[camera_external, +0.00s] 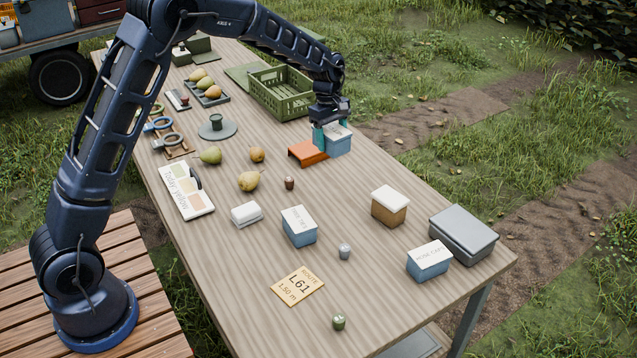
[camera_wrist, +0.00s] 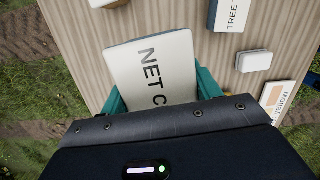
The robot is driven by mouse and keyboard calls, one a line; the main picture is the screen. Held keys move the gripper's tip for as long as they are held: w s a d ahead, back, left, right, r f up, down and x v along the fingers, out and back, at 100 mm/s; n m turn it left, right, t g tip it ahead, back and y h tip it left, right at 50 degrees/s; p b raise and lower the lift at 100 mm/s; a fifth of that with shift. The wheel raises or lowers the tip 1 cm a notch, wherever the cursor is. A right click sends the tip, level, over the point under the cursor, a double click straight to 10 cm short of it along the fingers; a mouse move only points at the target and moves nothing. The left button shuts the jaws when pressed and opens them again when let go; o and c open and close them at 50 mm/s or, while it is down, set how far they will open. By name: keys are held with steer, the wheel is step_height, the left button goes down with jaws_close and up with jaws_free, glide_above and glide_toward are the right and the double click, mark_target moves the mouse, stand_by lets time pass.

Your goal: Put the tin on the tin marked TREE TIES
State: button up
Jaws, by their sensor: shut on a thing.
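My gripper (camera_external: 331,131) is shut on a blue tin with a white lid (camera_external: 338,146), beside a low orange stand. In the wrist view this tin's lid (camera_wrist: 152,68) reads "NET C" and the rest is hidden; the teal fingers of my gripper (camera_wrist: 162,92) sit at its two sides. I cannot tell if the tin touches the table. The tin marked TREE TIES (camera_external: 299,227) is blue with a white lid. It stands upright nearer the front, with nothing on its lid. Part of it shows at the top of the wrist view (camera_wrist: 231,15).
The orange stand (camera_external: 308,152) and green crate (camera_external: 282,92) are close to my gripper. A brown tin (camera_external: 389,207), a HOSE CAPS tin (camera_external: 429,262), a grey box (camera_external: 464,236), a white block (camera_external: 246,214) and a small grey weight (camera_external: 344,251) surround the TREE TIES tin.

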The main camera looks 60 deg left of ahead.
step_height(320, 180, up, 7)
steer(key=m, duration=0.1)
glide_above(300, 220)
steer(key=w+a, duration=0.1)
steer(key=f, duration=1.3)
steer(key=s+f, duration=0.1)
steer(key=f, duration=0.6)
steer(key=shift+d, duration=0.2)
steer(key=shift+f, duration=0.15)
steer(key=o, duration=1.1)
